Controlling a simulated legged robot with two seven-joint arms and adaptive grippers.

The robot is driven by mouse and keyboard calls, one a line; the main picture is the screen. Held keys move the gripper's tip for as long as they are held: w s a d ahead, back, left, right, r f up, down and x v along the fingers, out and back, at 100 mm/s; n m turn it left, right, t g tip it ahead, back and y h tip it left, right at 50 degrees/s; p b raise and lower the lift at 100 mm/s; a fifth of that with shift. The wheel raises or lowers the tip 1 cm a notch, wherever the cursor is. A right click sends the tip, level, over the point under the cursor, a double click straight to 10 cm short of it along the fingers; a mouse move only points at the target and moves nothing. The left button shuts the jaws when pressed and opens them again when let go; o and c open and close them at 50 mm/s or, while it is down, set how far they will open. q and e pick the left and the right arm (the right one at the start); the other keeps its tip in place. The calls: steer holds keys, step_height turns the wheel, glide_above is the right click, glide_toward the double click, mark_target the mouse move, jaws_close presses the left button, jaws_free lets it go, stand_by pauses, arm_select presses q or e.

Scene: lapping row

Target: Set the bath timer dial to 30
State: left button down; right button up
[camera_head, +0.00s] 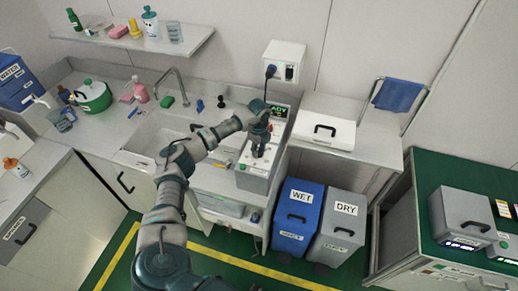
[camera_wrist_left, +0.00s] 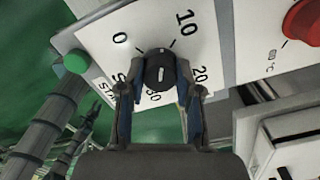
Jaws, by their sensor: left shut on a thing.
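The bath timer dial (camera_wrist_left: 160,72) is a small black knob on a white panel, seen in the left wrist view. Printed numbers surround it: 0 at upper left, 10 at upper right, 20 at right and 30 below. A short white mark shows on the knob's face; I cannot tell for sure which number it points to. My left gripper (camera_wrist_left: 160,85) is shut on the dial, one finger on each side. In the head view my left gripper (camera_head: 262,132) is at the grey bath unit (camera_head: 256,180), hiding the dial there. My right gripper is out of view.
In the left wrist view a green button (camera_wrist_left: 76,61) sits left of the dial and a red knob (camera_wrist_left: 303,22) to its right. The head view shows a sink (camera_head: 150,143) left of the unit, a white lidded case (camera_head: 323,130) to its right and blue (camera_head: 298,215) and grey bins below.

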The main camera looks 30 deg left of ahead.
arm_select(q)
steer(key=m, duration=0.4)
steer(key=shift+w+a+r+m, duration=0.15)
steer(key=shift+r+m, duration=0.1)
steer(key=shift+m, duration=0.05)
steer(key=m, duration=0.4)
steer(key=shift+m, duration=0.3)
steer(key=m, duration=0.4)
steer(key=shift+m, duration=0.3)
steer(key=m, duration=0.5)
steer(key=shift+b, duration=0.35)
steer(key=m, duration=0.4)
steer(key=shift+m+b, duration=0.3)
steer(key=shift+m, duration=0.1)
steer(key=m, duration=0.4)
steer(key=shift+m+b, duration=0.3)
steer(key=shift+b, duration=0.1)
steer(key=m, duration=0.4)
steer(key=shift+b, duration=0.35)
steer(key=shift+m+b, duration=0.3)
steer(key=shift+m, duration=1.7)
